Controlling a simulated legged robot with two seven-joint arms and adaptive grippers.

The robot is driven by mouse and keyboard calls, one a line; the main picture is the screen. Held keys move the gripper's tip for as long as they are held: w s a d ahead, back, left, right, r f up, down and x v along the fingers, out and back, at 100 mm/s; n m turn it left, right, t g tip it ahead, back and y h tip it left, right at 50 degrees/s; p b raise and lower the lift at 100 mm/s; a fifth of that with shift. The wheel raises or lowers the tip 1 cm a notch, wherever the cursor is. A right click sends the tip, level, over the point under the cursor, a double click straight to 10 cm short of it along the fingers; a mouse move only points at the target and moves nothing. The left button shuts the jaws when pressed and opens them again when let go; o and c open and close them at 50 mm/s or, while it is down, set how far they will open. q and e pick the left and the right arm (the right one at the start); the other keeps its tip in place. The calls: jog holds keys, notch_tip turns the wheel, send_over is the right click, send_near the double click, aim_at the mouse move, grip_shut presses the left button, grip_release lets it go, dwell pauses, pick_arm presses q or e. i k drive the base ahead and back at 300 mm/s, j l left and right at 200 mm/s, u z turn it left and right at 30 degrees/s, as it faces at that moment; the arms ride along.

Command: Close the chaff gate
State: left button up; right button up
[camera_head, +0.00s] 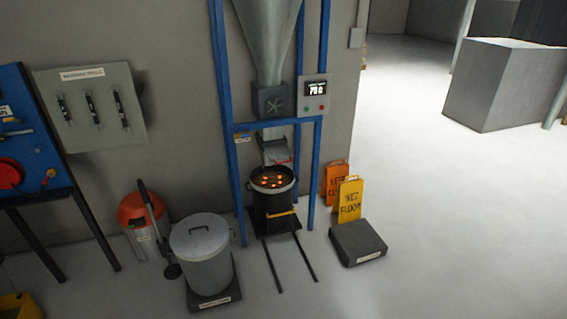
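A grey funnel hopper (266,35) hangs in a blue frame (228,130) and narrows to a dark box (273,101) with a star-shaped mark. Below the box is a pale chute piece (276,148) with a small red part, which may be the chaff gate; I cannot tell whether it is open or shut. A black bucket (273,204) with glowing orange bits inside stands under the chute on a dark base with two rails (273,265) running forward. Neither of my grippers is in view.
A lidded grey bin (202,254), an orange-topped bin (140,225) and a shovel-like tool (157,220) stand left of the frame. Yellow (349,200) and orange (333,182) floor signs and a dark flat block (358,243) stand right. A control box (313,96) is on the frame.

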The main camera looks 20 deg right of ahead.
aim_at(274, 154)
jog(key=i+l+u, duration=0.1)
jog(key=i+l, duration=0.2)
jog(key=i, duration=0.15)
jog(key=i+l+u, duration=0.1)
jog(key=i+l, duration=0.2)
jog(key=i, duration=0.15)
